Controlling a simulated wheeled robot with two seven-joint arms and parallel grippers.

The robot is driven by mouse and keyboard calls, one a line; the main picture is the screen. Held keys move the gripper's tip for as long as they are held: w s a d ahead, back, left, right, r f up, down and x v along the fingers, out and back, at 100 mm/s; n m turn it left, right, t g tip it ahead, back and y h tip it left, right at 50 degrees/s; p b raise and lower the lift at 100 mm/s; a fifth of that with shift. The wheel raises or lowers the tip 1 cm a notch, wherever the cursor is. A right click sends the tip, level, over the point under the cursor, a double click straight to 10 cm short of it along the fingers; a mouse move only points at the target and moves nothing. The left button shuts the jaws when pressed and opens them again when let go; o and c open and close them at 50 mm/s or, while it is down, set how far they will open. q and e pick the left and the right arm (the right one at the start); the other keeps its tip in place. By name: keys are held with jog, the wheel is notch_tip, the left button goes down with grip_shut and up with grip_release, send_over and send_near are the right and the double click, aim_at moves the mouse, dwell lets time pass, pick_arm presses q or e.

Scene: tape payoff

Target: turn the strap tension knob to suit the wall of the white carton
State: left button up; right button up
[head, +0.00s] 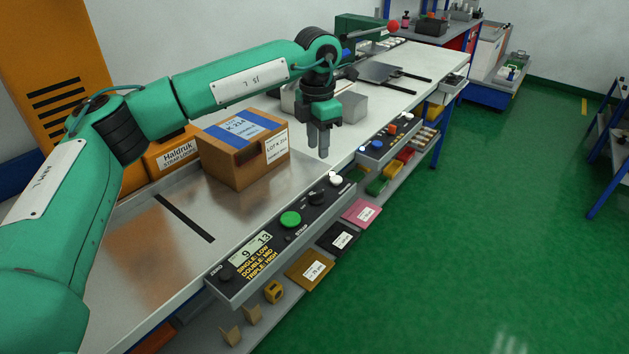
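My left gripper (319,152) points down above the front edge of the steel bench, just behind the control panel (243,287). Its two fingers look close together, with nothing visible between them; any gap is hard to judge. The panel carries a black knob (317,198), a green button (290,219), a white button (336,180) and another dark knob (225,276). Its display (250,250) seems to read 9 and 13, above the text "SINGLE: LOW, DOUBLE: MID, TRIPLE: HIGH". The knob's setting is too small to read. I see no clearly white carton. My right gripper is out of view.
A brown carton (230,167) with blue and white labels stands on the bench (135,245), left of the gripper. A second panel (378,147) sits farther along the edge. Coloured packs, including a pink one (361,213), lie on the shelf below. Green floor is clear at right.

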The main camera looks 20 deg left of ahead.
aim_at(316, 193)
pick_arm(q)
notch_tip(316, 193, down, 14)
jog(key=shift+a+r+p, duration=0.15)
jog(key=shift+r+p, duration=0.1)
jog(key=shift+p, duration=0.15)
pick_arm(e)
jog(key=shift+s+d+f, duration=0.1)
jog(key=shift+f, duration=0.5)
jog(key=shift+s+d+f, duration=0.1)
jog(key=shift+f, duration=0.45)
pick_arm(q)
grip_shut()
